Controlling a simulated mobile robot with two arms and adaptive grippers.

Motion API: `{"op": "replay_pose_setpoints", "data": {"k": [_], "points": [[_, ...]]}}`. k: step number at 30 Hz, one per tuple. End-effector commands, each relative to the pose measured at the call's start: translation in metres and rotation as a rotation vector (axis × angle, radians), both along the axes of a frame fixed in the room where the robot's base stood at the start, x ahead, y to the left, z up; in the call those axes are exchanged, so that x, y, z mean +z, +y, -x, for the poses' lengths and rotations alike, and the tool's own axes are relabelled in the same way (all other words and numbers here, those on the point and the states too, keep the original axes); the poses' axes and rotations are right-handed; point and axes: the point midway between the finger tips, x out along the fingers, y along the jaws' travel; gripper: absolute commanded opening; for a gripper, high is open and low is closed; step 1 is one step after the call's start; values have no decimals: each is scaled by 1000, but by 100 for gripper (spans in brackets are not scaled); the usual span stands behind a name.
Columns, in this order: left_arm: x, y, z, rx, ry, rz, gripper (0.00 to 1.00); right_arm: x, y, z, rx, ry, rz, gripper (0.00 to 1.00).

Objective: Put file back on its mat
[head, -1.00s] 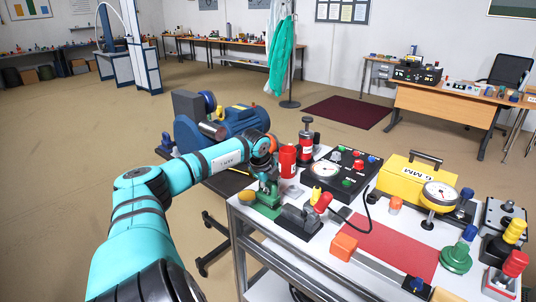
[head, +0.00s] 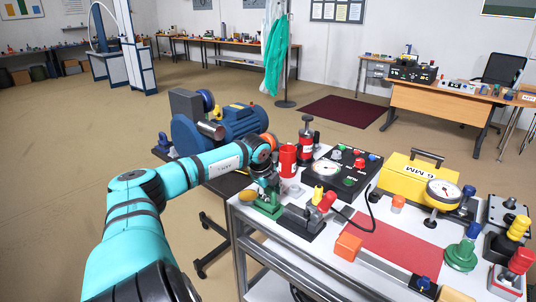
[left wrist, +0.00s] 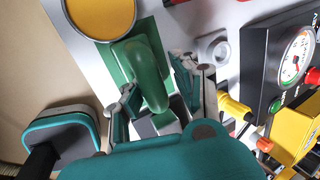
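A long grey bar with an orange block (head: 348,245) at one end lies along the front edge of the red mat (head: 400,245); it may be the file, but I cannot tell for sure. My left gripper (head: 268,183) is at the cart's near left corner, over a green object (head: 266,201). In the left wrist view, the fingers of my left gripper (left wrist: 155,100) stand apart on both sides of this green curved object (left wrist: 148,75), with a gap on the right side. The green object sits on a green mat (left wrist: 115,62). My right gripper is not in view.
A yellow case (head: 408,180) and a dial gauge (head: 443,193) stand farther right. A blue motor (head: 235,122) is behind the arm.

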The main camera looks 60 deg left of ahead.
Motion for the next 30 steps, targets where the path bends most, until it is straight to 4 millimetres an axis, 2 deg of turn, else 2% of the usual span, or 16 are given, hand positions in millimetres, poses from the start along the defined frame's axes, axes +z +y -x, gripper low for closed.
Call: {"op": "replay_pose_setpoints", "data": {"k": [4,6,16,26,30], "points": [[22,-4,8,-6,4,-9,29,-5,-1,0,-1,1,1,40],[29,-2,13,-1,7,-11,29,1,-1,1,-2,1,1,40],[50,-9,18,-4,4,-6,29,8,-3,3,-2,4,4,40],[80,-14,27,-1,-2,-3,29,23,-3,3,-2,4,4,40],[94,-17,33,-4,-3,-5,29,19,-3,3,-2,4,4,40]]}}
